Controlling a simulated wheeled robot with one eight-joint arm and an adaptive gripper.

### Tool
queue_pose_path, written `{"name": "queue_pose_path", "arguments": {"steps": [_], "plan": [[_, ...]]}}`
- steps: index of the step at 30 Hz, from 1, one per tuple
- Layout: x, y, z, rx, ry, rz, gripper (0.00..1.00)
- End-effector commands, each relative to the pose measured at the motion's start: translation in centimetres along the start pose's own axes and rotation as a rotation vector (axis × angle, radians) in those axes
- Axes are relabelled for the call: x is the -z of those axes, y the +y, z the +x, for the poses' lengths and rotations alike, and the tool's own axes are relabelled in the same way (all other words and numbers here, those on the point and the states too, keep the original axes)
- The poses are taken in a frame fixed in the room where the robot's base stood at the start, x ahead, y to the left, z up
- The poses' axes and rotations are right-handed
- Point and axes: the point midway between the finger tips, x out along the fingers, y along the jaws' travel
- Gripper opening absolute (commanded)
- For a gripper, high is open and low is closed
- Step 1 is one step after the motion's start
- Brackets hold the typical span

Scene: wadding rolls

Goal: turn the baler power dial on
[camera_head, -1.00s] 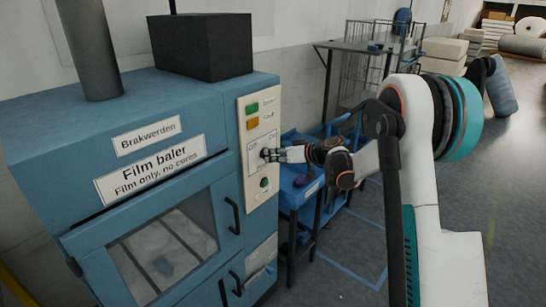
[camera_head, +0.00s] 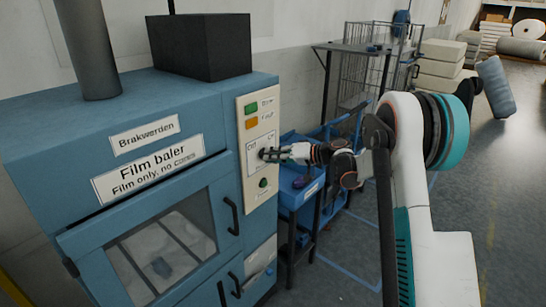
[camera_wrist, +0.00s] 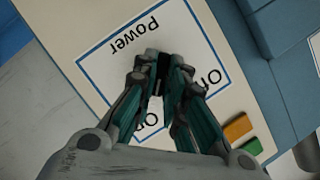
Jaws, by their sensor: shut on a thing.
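The blue film baler (camera_head: 60,140) stands at the left in the head view. Its cream control panel (camera_head: 264,197) is on the right of its front. My gripper (camera_head: 267,154) reaches the panel from the right and covers most of the power dial. In the wrist view my gripper (camera_wrist: 161,74) is shut on the dark power dial (camera_wrist: 163,63), of which only a little shows between the fingertips. The white label (camera_wrist: 103,66) around it reads "Power", upside down, with "On" and "Off" words partly hidden by the fingers. The dial's exact setting cannot be told.
Green (camera_head: 251,107) and orange (camera_head: 252,123) buttons sit above the dial, and a dark green knob (camera_head: 263,183) below. A blue cart (camera_head: 301,190) stands close right of the baler. A wire cage (camera_head: 353,85) is behind. Open floor lies right.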

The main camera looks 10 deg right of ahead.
Motion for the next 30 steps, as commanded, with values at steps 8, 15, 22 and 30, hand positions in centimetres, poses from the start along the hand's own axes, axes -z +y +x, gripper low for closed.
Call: {"name": "queue_pose_path", "arguments": {"steps": [8,15,22,30], "plan": [[0.0,0.0,0.0,0.001,0.001,0.003,0.0],[0.0,0.0,0.0,0.001,0.001,0.002,0.32],[0.0,0.0,0.0,0.0,0.001,0.001,0.32],[0.1,0.1,-2.8,-0.001,0.002,0.001,0.32]]}}
